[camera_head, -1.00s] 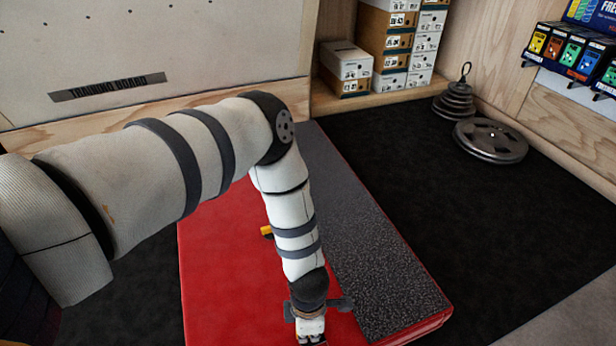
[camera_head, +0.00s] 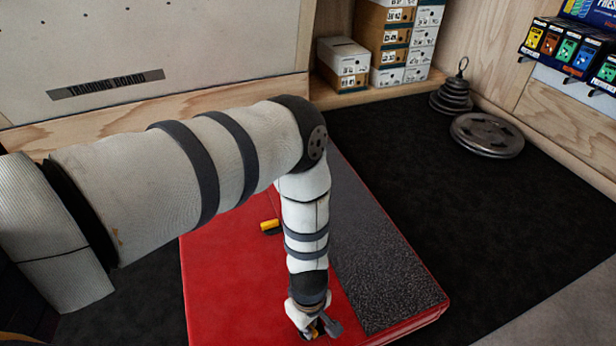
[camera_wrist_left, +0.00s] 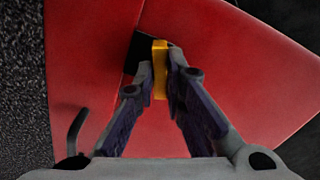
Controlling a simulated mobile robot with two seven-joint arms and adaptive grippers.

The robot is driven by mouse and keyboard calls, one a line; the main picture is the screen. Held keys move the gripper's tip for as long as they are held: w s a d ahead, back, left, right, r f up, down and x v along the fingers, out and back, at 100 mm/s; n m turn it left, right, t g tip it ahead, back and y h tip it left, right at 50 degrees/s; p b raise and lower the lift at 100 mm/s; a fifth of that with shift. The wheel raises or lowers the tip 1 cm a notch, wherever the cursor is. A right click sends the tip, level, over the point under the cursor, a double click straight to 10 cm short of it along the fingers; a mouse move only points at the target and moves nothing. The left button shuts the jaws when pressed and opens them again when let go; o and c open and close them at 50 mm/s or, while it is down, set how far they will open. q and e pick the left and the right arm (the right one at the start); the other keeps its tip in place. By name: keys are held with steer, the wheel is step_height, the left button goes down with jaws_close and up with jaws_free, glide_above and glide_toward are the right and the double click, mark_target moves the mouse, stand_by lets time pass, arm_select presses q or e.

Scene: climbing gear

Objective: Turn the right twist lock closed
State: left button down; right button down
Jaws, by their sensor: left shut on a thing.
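In the left wrist view a yellow twist lock handle (camera_wrist_left: 160,62) sits between the fingertips of my left gripper (camera_wrist_left: 157,84), which is shut on it. A black plate (camera_wrist_left: 138,58) lies beside the handle on the red mat. In the head view my left gripper (camera_head: 314,329) points down at the near end of the red mat (camera_head: 225,275), with the held lock mostly hidden. Another yellow twist lock (camera_head: 270,226) lies farther back on the mat, left of my forearm. My right gripper is not in view.
A dark speckled strip (camera_head: 372,265) runs along the mat's right side. Weight plates (camera_head: 487,135) lie on the black floor at the back right, near stacked shoe boxes (camera_head: 343,62). The floor right of the mat is clear.

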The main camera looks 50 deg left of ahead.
arm_select(q)
steer(key=shift+m+p, duration=0.3)
steer(key=shift+m, duration=1.8)
steer(key=c, duration=1.7)
jaws_free()
steer(key=shift+o, duration=0.2)
step_height(320, 180, up, 12)
